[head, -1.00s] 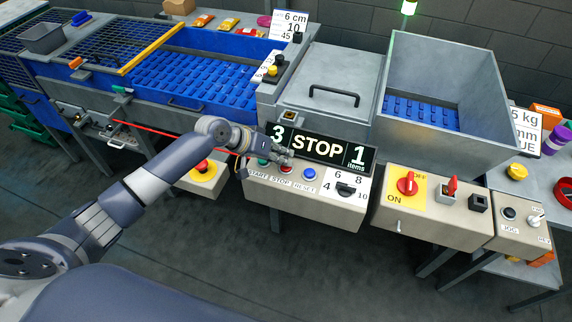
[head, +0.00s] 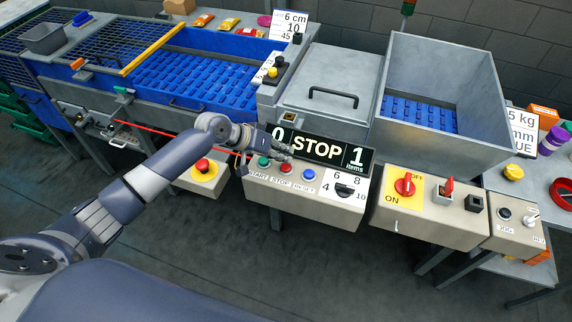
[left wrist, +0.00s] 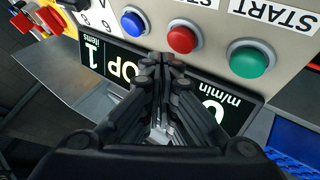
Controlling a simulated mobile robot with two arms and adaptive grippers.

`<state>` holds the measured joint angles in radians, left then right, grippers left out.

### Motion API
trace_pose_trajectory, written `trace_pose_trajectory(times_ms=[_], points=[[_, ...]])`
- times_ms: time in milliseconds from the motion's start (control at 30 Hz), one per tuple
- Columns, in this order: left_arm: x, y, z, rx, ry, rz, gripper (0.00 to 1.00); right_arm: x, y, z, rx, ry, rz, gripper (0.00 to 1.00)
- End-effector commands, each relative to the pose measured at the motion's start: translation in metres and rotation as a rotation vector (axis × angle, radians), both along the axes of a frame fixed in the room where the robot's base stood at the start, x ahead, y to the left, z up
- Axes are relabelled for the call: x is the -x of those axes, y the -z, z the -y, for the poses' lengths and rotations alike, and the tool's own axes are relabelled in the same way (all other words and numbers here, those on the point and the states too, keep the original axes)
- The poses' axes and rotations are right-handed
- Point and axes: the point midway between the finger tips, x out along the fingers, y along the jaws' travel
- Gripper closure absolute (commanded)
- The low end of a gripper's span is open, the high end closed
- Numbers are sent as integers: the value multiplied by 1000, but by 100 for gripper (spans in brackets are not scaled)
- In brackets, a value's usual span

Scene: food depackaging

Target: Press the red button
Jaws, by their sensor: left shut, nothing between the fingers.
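The red button (head: 286,167) sits on the beige control box above its STOP label, between a green button (head: 263,161) and a blue button (head: 309,174). My left gripper (head: 287,154) is shut and empty, just above the red button, in front of the display. In the left wrist view the closed fingertips (left wrist: 162,62) are beside the red button (left wrist: 181,39), whose face is uncovered. They appear apart from it. The display (head: 318,148) reads 0, STOP and 1 items. My right gripper is not in view.
A red mushroom button on a yellow plate (head: 203,166) is left of the box. A selector knob (head: 345,189) and a red rotary switch (head: 405,185) are to the right. A metal bin (head: 500,110) stands behind. The blue belt (head: 190,80) is behind my arm.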

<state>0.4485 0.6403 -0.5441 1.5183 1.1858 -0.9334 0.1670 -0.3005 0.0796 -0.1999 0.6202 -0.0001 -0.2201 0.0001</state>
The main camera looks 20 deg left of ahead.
Motion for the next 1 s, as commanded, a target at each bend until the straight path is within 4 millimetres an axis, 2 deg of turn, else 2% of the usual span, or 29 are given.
trace_pose_trajectory(times_ms=[433, 1000], points=[[0, -47, 0, 1, 0, 1, 100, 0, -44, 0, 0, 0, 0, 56], [0, -48, 0, 0, -1, 1, 100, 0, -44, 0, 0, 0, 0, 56]])
